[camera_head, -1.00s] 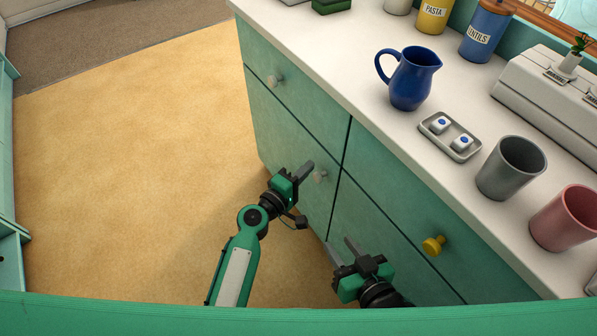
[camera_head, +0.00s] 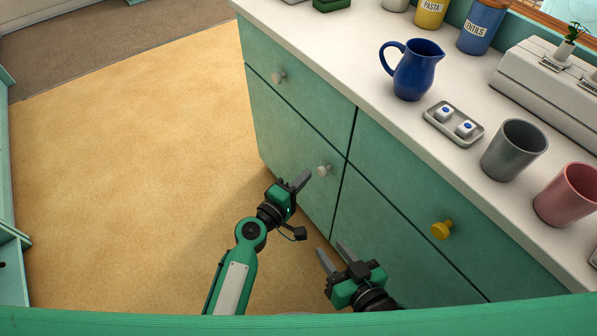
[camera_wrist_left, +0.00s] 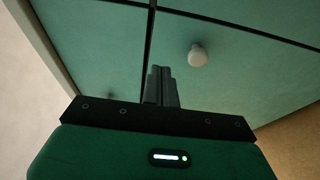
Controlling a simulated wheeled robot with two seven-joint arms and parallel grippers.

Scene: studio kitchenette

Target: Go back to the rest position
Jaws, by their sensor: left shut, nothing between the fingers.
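My left gripper (camera_head: 301,182) is shut and empty in the head view, in front of the teal cabinet (camera_head: 290,130). Its fingertips are just below and left of a white knob (camera_head: 323,170); they look apart from it. In the left wrist view the shut fingers (camera_wrist_left: 162,86) point toward the cabinet front, with the white knob (camera_wrist_left: 197,55) to their right. My right gripper (camera_head: 334,254) is lower in the head view, with its two fingers apart and nothing visible between them. It is in front of the cabinet's lower part.
A yellow knob (camera_head: 441,229) and another pale knob (camera_head: 278,77) stick out from the drawers. The countertop (camera_head: 385,117) holds a blue pitcher (camera_head: 413,72), a small tray (camera_head: 432,120), a grey cup (camera_head: 515,150) and a pink cup (camera_head: 568,195). The floor (camera_head: 130,170) at left is clear.

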